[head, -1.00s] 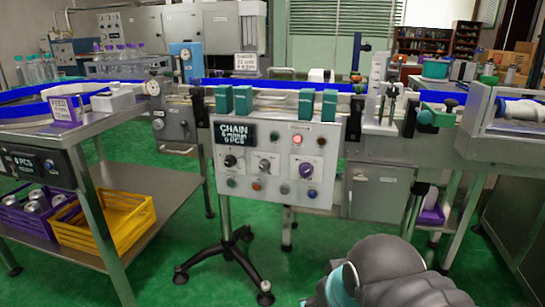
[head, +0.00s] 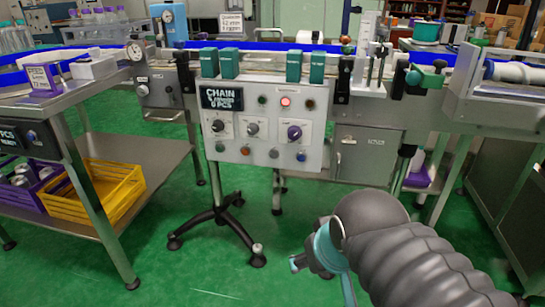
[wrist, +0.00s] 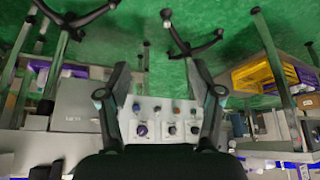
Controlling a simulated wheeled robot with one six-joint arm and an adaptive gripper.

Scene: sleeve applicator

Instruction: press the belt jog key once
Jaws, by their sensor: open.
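The control panel (head: 262,125) is a light grey box on a stand, with a black "CHAIN" display (head: 222,96), lamps, three knobs and a bottom row of push-buttons. The row includes a green button (head: 219,147) and an orange one (head: 246,150). The key labels are too small to read, so I cannot tell which is the belt jog key. My gripper (head: 322,278) is in front of the panel, low and to its right, touching nothing. In the wrist view, which looks upside down, my gripper (wrist: 159,67) is open and empty, with the panel (wrist: 150,122) seen between its fingers.
The conveyor with its blue belt edge (head: 270,46) runs behind the panel. Teal blocks (head: 209,62) stand along the panel's top. A steel table (head: 125,155) with a yellow crate (head: 100,195) is at left. Green floor (head: 210,270) before the panel is clear around the stand's legs.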

